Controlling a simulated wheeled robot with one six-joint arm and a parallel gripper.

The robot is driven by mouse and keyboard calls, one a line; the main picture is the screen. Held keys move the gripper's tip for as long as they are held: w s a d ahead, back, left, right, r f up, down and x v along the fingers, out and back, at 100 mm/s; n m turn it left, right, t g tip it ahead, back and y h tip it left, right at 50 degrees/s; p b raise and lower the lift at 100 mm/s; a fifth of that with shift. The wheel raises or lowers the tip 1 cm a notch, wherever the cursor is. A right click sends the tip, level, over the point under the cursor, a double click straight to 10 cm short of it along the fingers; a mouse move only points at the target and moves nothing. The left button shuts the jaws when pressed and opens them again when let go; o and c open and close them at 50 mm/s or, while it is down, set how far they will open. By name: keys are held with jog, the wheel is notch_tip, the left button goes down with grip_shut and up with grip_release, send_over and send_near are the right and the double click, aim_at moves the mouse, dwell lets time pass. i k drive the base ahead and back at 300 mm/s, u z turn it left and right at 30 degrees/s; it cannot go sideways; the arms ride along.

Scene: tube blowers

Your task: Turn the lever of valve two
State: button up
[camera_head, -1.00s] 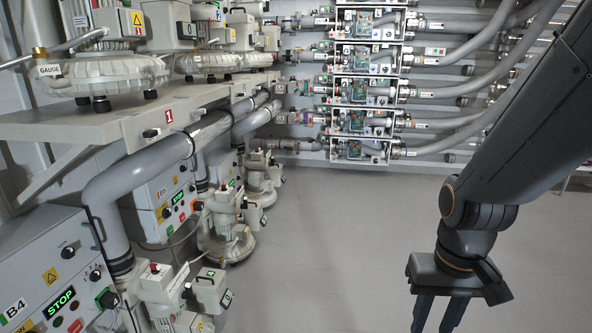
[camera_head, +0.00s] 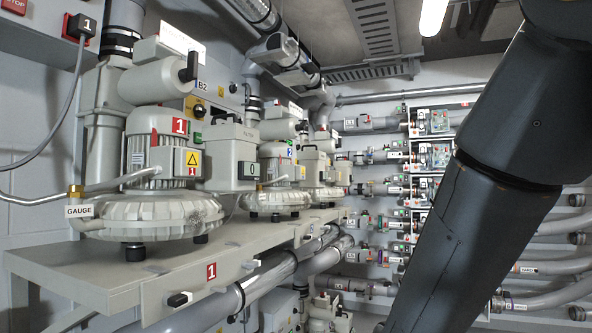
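No lever can be made out for certain as that of valve two. A black lever-like handle (camera_head: 188,66) sits on the pipework above the nearest blower (camera_head: 165,190), which bears a red "1". A second blower (camera_head: 272,182) stands behind it, with a small blue label that seems to read "2". My arm crosses the right side of the camera_head view; my gripper is out of the picture below.
The shelf (camera_head: 90,275) carries the blowers along the left wall, with thick grey pipes (camera_head: 268,275) beneath it. A rack of hoses and circuit boxes (camera_head: 432,155) stands at the back. A cable from a wall box (camera_head: 83,25) and a gauge pipe (camera_head: 30,201) hang at the left.

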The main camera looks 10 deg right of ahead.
aim_at(298, 127)
jog(key=z, duration=0.5)
jog(key=i, duration=0.75)
jog(key=z, duration=0.7)
jog(key=i, duration=0.85)
jog(key=u, duration=0.05)
